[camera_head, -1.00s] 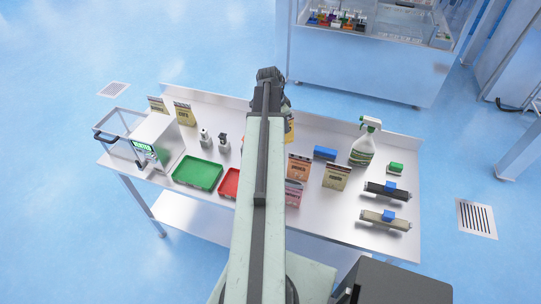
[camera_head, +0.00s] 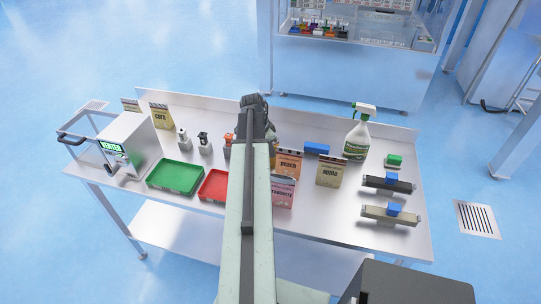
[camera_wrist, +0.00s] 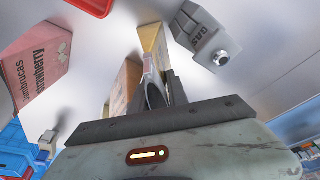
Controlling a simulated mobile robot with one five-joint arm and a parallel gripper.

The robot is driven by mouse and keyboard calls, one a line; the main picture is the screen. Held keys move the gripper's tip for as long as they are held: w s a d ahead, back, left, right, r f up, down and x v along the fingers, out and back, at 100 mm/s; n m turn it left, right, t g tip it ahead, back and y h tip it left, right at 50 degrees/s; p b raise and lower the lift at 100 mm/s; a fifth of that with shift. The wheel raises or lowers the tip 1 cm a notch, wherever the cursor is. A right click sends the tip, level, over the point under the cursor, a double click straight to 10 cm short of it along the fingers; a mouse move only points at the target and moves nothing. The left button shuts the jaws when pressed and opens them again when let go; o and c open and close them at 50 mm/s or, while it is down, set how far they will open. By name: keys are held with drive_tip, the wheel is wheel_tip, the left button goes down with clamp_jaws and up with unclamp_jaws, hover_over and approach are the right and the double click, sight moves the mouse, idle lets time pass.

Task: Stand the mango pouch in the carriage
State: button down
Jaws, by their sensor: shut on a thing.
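My gripper (camera_wrist: 166,92) is shut on a yellow-tan pouch (camera_wrist: 153,40), seen nearly edge-on in the wrist view. Its label cannot be read there; I take it as the mango pouch. In the head view my arm hides most of the gripper and the pouch. A white machine (camera_head: 128,136) with a green lit display stands at the table's left end. On its left is a clear frame with a dark handle (camera_head: 70,139). I cannot make out for certain which part is the carriage.
A green tray (camera_head: 175,178) and a red tray (camera_head: 213,186) lie left of my arm. Peach (camera_head: 289,163), apple (camera_head: 330,172) and strawberry (camera_head: 283,191) pouches stand to its right. Small dispensers (camera_head: 204,144), a spray bottle (camera_head: 357,138) and sealer bars (camera_head: 390,214) also occupy the table.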

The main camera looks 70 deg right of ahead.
drive_tip(key=shift+f, duration=0.25)
drive_tip(key=c, duration=1.6)
unclamp_jaws()
drive_tip(key=shift+r, duration=0.1)
drive_tip(key=shift+o, duration=0.2)
drive_tip(key=p+v, duration=1.2)
drive_tip(key=shift+s+r, duration=0.15)
drive_tip(key=shift+r, duration=0.15)
drive_tip(key=shift+f, duration=0.1)
